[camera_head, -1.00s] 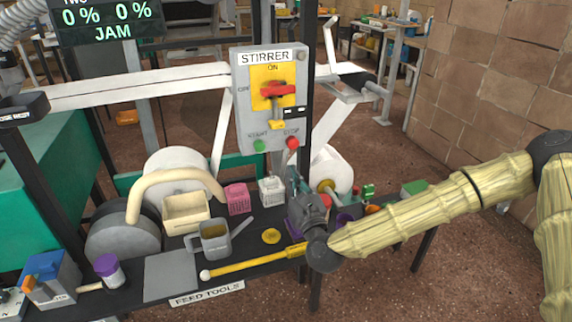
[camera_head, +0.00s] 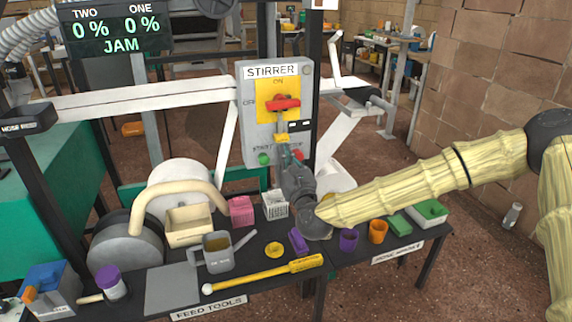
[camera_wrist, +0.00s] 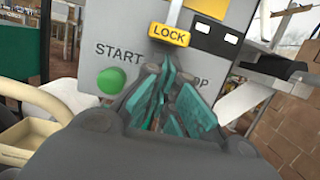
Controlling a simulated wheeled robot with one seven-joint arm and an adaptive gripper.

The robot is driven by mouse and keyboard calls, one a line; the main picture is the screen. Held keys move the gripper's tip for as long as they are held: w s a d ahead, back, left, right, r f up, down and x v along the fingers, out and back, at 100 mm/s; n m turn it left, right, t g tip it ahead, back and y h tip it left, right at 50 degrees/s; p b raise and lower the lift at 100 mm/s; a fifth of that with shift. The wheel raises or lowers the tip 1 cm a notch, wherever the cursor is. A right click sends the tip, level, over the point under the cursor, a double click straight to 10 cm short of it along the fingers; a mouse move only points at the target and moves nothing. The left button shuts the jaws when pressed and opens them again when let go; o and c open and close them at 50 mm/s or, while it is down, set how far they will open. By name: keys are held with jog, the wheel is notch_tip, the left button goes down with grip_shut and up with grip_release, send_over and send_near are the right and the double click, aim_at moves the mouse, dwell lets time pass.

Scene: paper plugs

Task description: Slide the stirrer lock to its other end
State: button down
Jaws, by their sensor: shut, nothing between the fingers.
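The grey stirrer box (camera_head: 250,133) carries a red switch handle (camera_head: 284,104) on a yellow plate. Below it is the small yellow stirrer lock (camera_head: 281,138), marked LOCK in the wrist view (camera_wrist: 169,35), with a pale shaft above it. My gripper (camera_head: 282,152) is raised in front of the box, just below the lock. In the wrist view its teal fingers (camera_wrist: 168,66) are shut and empty, their tips close under the lock's lower edge. I cannot tell whether they touch it. My gripper covers much of the red stop button and its label.
The green start button (camera_wrist: 111,81) is left of my fingers. Below, the black bench (camera_head: 262,268) holds a grey jug (camera_head: 217,252), a cream bin (camera_head: 188,226), a pink basket (camera_head: 241,211) and a yellow-handled tool (camera_head: 262,276). A dark post stands right of the box.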

aim_at(281, 128)
jog(key=shift+r, duration=0.2)
jog(key=shift+r+p, duration=0.3)
jog(key=shift+r, duration=1.3)
